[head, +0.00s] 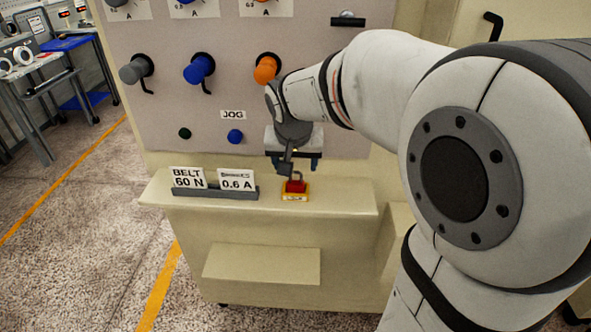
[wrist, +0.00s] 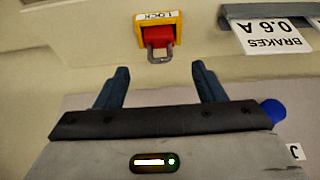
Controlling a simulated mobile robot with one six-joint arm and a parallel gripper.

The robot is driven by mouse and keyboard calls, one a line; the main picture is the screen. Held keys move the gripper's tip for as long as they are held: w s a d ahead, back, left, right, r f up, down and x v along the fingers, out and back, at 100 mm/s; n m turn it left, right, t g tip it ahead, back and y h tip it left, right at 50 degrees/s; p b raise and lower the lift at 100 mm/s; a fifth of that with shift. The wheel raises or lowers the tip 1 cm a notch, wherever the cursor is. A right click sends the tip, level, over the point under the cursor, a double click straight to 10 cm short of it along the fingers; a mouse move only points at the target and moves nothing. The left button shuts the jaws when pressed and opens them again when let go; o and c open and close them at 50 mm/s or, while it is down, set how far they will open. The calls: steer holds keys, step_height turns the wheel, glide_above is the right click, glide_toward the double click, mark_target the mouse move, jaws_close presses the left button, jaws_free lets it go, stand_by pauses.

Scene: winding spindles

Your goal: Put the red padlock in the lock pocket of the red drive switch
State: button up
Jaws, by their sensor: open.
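The red padlock (head: 295,186) sits in a small yellow holder (head: 295,197) on the cream ledge. In the wrist view the padlock (wrist: 157,36) shows its grey shackle pointing toward my gripper, and the yellow holder (wrist: 178,27) has a LOCK label. My gripper (head: 293,163) is just above the padlock. In the wrist view my gripper (wrist: 161,70) has its two dark fingers wide apart with nothing between them; the shackle is a little beyond the fingertips. I cannot make out a red drive switch or its lock pocket in either view.
A grey rail (head: 215,194) with BELT 60 N and BRAKES 0.6 A cards stands left of the holder. The panel behind carries grey, blue and orange spindles (head: 265,70) and a blue JOG button (head: 235,137). The ledge (head: 345,200) is clear to the right.

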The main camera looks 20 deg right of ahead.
steer(key=v, duration=0.2)
steer(key=shift+s+r, duration=0.15)
steer(key=shift+r, duration=0.2)
steer(key=s+f+n+g, duration=0.1)
steer(key=s+f+n, duration=0.1)
steer(key=s, duration=0.7)
steer(key=s+f+n+y, duration=0.1)
steer(key=s+f, duration=0.3)
steer(key=s, duration=0.5)
steer(key=shift+d+n+g, duration=0.15)
steer(key=shift+n+g, duration=0.25)
steer(key=shift+s, duration=0.1)
steer(key=shift+c, duration=0.4)
